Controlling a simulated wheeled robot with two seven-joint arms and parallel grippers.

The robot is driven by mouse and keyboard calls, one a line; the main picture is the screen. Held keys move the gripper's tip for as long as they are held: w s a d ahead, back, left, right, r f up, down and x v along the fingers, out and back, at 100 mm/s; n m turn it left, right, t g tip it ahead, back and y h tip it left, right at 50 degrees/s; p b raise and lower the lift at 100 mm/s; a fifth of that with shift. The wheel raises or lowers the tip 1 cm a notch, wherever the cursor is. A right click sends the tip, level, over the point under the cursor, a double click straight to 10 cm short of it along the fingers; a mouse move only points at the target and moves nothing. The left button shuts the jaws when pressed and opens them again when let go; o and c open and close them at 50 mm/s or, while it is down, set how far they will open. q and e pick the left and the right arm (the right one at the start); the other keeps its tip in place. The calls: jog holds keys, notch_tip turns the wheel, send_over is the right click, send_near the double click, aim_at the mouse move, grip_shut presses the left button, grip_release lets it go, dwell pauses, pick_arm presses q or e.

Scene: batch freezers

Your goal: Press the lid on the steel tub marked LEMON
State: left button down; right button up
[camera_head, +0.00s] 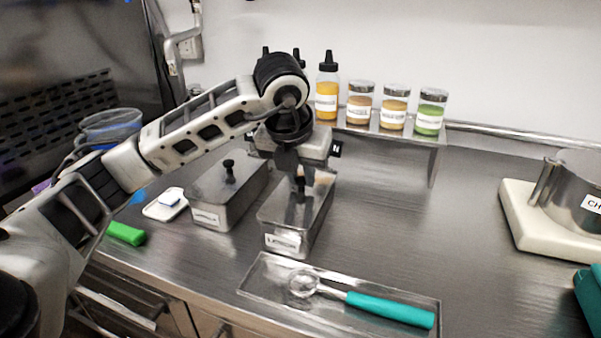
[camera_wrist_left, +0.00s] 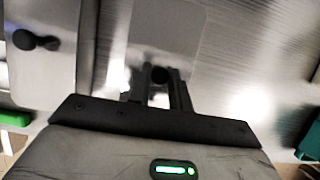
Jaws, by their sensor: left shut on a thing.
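The right one of two steel tubs (camera_head: 285,229) stands near the middle of the table; its front label is too blurred to read surely. My left gripper (camera_head: 300,183) points down over this tub and is shut on the black knob of a grey lid. In the left wrist view the knob (camera_wrist_left: 160,75) sits between the fingertips, and the lid (camera_wrist_left: 170,28) spreads beyond them. I cannot tell whether the lid is fully seated on the rim. The other steel tub (camera_head: 213,212) stands to the left with its own black-knobbed lid (camera_head: 229,180) on. My right gripper is not seen.
A shallow steel tray (camera_head: 258,284) with a teal-handled scoop (camera_head: 390,309) lies in front. A raised shelf (camera_head: 433,140) with bottles and jars stands behind. A white-based machine (camera_head: 520,215) is at right. A green object (camera_head: 126,233) lies left. The table right of the tub is clear.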

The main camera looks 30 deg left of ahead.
pick_arm(q)
jog(key=c, duration=0.7)
grip_release()
jog(key=shift+r+p, duration=0.85)
jog(key=shift+r, duration=0.35)
jog(key=shift+r+p, duration=1.6)
jog(key=shift+r, duration=0.75)
grip_shut()
